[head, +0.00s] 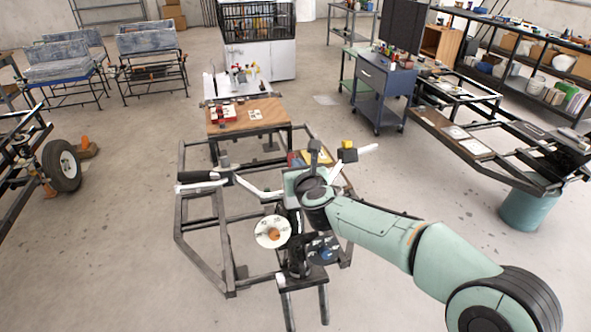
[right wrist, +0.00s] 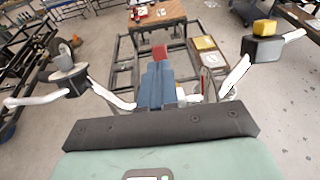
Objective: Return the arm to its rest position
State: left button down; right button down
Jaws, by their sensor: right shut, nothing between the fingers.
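My right gripper (head: 292,186) is at the end of my right arm, above the middle of the dark metal frame (head: 205,223) and between the two white-ended handlebars. It is shut and holds nothing; its fingertips are hard to make out. In the right wrist view, my pale green hand and black plate fill the bottom. A blue-grey part with a red end (right wrist: 155,85) shows just beyond the plate. My left gripper is not in view.
A cream disc (head: 271,232) and a dark disc (head: 323,250) sit close below my wrist. The left handlebar (head: 200,177) and right handlebar (head: 347,153) flank it. A wooden-topped table (head: 270,112) stands beyond. Blue cart (head: 372,88) is behind right.

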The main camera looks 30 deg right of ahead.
jog(key=r+v, duration=0.1)
jog(key=v, duration=0.9)
jog(key=a+f+n+g+y, duration=0.25)
jog(key=f+n, duration=0.65)
jog(key=f, duration=0.9)
jog(key=a+f+n+g+y, duration=0.15)
jog(key=f+n+g, duration=0.25)
jog(key=f+n, duration=0.95)
jog(key=s+a+f+n+g+y, duration=0.1)
jog(key=s+a+f+n+g, duration=0.15)
jog(key=s+f, duration=0.5)
jog(key=s+a+f+n+g+y, duration=0.1)
jog(key=s+a+f+g, duration=0.3)
jog(key=f, duration=0.7)
jog(key=s+a+f+n+g+y, duration=0.1)
jog(key=s+a+f+n, duration=0.1)
jog(key=s, duration=0.6)
jog(key=s+a+f+n+g+y, duration=0.1)
jog(key=s+a+f+n, duration=0.2)
jog(key=s+f+n, duration=0.2)
jog(key=s+n, duration=0.2)
jog(key=s, duration=0.2)
jog(key=shift+a+f, duration=0.25)
